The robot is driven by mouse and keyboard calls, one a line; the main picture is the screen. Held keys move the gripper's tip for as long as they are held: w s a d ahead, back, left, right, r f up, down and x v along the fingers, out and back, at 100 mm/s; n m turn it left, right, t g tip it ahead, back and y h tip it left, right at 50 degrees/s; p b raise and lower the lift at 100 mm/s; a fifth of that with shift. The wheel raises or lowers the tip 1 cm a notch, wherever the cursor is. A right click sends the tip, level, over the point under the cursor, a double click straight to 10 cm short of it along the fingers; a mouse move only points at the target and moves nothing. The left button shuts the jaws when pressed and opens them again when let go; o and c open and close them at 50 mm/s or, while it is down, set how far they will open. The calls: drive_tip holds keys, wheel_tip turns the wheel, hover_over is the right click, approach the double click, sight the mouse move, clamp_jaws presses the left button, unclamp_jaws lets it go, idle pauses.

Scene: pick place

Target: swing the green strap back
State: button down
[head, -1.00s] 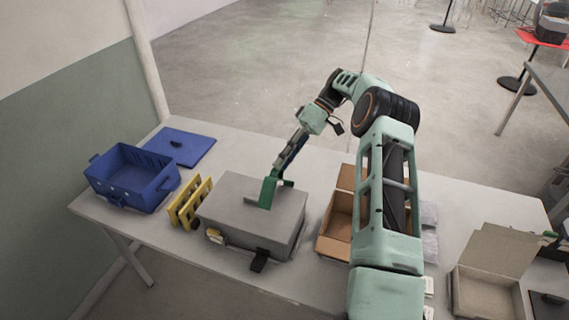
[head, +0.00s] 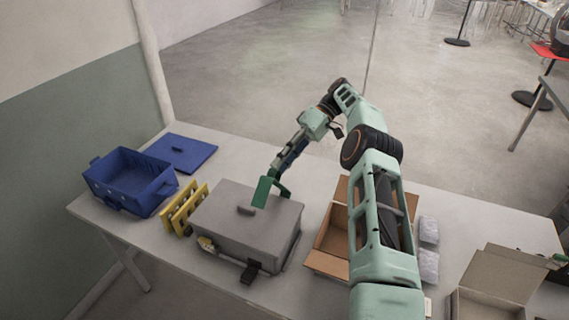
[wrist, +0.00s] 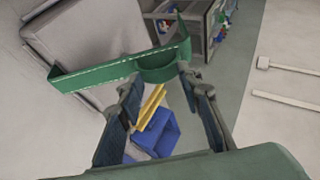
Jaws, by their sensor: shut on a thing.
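The green strap (head: 262,192) stands up at the back edge of the grey lidded box (head: 272,237), above its lid. A part of it curves down at the right, toward the box's back edge. My gripper (head: 278,171) is over the back edge of the box and shut on the strap. In the wrist view, the strap (wrist: 95,73) runs across the top in front of the box (wrist: 110,35), and my fingertips (wrist: 160,83) meet it at its looped part. Where the strap joins the box is not clear.
A blue bin (head: 130,183) and its blue lid (head: 180,153) lie at the left. Yellow racks (head: 187,209) stand close to the grey box's left. An open cardboard box (head: 328,250) is at its right. A black latch (head: 250,272) is on the box's front.

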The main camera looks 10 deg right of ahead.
drive_tip(key=shift+s, duration=0.1)
drive_tip(key=c, duration=1.4)
unclamp_jaws()
drive_tip(key=shift+o, duration=0.2)
drive_tip(key=shift+s+a+r+p, duration=0.1)
drive_tip(key=shift+p, duration=0.2)
